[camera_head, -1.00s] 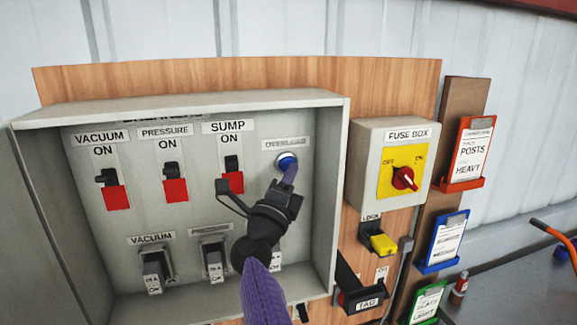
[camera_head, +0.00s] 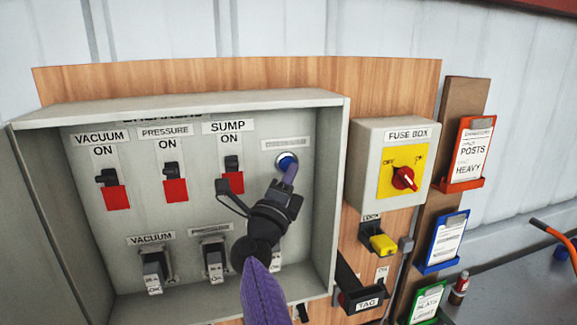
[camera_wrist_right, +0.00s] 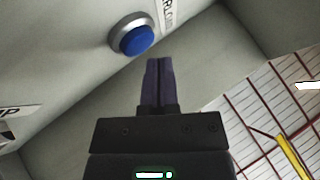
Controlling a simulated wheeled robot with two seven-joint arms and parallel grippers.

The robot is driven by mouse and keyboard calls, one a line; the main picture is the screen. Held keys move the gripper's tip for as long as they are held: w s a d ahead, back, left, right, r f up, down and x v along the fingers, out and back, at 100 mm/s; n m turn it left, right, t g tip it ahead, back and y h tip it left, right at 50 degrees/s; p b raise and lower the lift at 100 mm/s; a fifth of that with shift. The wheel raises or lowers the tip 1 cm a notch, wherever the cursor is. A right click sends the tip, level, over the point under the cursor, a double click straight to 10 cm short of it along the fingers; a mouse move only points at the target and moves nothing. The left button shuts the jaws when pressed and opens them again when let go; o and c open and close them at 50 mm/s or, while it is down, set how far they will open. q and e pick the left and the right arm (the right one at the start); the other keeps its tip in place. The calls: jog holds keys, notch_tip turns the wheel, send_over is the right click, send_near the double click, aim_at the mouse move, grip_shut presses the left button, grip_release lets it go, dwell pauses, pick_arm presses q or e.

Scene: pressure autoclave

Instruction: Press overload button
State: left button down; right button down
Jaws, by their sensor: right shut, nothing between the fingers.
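The overload button (camera_head: 286,160) is a round blue button in a metal collar at the upper right of the open breaker box (camera_head: 342,140). In the right wrist view the blue button (camera_wrist_right: 135,39) stands up and left of the fingertips. My right gripper (camera_head: 290,172) is shut and empty, its purple fingers just below and overlapping the button's lower edge in the head view. In the right wrist view the fingertips (camera_wrist_right: 159,62) appear apart from the button; whether they touch it is hard to tell. My left gripper is not in view.
The breaker box has switches for vacuum (camera_head: 106,178), pressure (camera_head: 171,170) and sump (camera_head: 231,163), with more switches (camera_head: 153,265) below. Its right wall is close to my gripper. A fuse box (camera_head: 362,150) with a red knob hangs to the right, above a yellow lock (camera_head: 383,244).

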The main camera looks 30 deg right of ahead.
jog(key=shift+w+d+b, duration=0.1)
jog(key=shift+w+b, duration=0.3)
jog(key=shift+w+d+b, duration=0.15)
jog(key=shift+w+b, duration=0.25)
jog(key=shift+b, duration=0.1)
dwell(0.6)
dwell(0.3)
jog(key=shift+s+a+p, duration=0.25)
jog(key=shift+s+p, duration=0.55)
jog(key=shift+p, duration=0.05)
